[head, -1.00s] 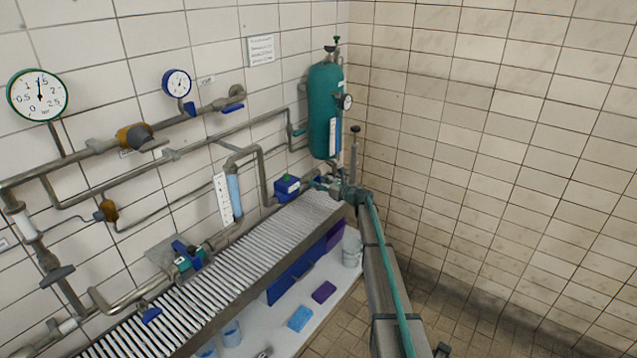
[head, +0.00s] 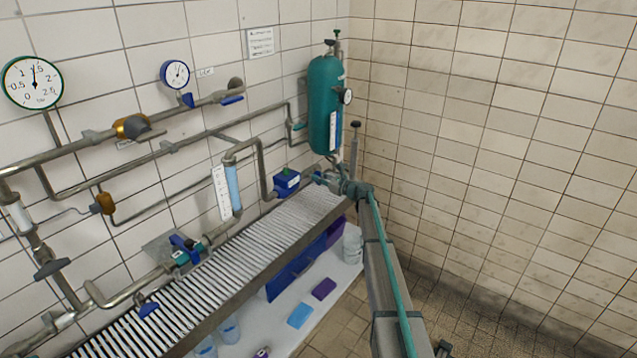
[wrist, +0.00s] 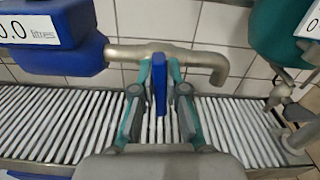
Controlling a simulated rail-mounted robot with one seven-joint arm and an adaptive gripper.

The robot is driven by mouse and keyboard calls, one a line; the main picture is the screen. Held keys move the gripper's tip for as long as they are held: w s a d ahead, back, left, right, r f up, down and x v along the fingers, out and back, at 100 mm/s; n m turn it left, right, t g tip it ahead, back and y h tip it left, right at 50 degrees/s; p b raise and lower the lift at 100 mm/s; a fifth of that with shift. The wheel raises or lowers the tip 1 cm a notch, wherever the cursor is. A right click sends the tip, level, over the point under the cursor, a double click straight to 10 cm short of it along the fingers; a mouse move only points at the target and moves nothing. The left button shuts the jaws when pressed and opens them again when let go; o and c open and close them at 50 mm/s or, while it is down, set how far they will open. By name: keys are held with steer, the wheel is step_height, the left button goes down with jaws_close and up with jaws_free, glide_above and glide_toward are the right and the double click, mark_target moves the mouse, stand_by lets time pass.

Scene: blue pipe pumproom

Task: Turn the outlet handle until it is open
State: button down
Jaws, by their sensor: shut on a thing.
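The outlet pipe (wrist: 125,53) runs from the blue meter box (wrist: 55,45) to a bent spout (wrist: 217,72) on the right in the wrist view. The blue outlet handle (wrist: 159,82) lies across this pipe, its length up and down in the picture. My gripper (wrist: 158,95) has one finger on each side of the handle and is shut on it. In the head view my gripper (head: 326,179) is small beside the blue meter box (head: 287,183), and the handle is hard to make out there.
A slatted metal grate (head: 215,268) runs below the pipes. A teal tank (head: 325,105) hangs in the corner, close to the spout. A shelf beneath holds a light blue block (head: 300,315) and a purple block (head: 324,289).

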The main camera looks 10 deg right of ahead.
steer(key=n+b, duration=0.2)
steer(key=b, duration=0.2)
steer(key=f+n+b, duration=0.1)
steer(key=n+b, duration=0.1)
steer(key=b, duration=0.2)
steer(key=shift+s+a, duration=0.1)
steer(key=shift+s, duration=0.05)
steer(key=n+b, duration=0.5)
steer(key=b, duration=0.4)
steer(key=shift+a+f+n, duration=0.1)
steer(key=shift+n, duration=0.3)
steer(key=n+b, duration=0.8)
steer(key=b, duration=0.4)
steer(key=shift+s+n, duration=0.1)
steer(key=shift+n, duration=0.2)
steer(key=shift+b, duration=0.4)
steer(key=c, duration=1.2)
jaws_free()
steer(key=shift+r, duration=0.2)
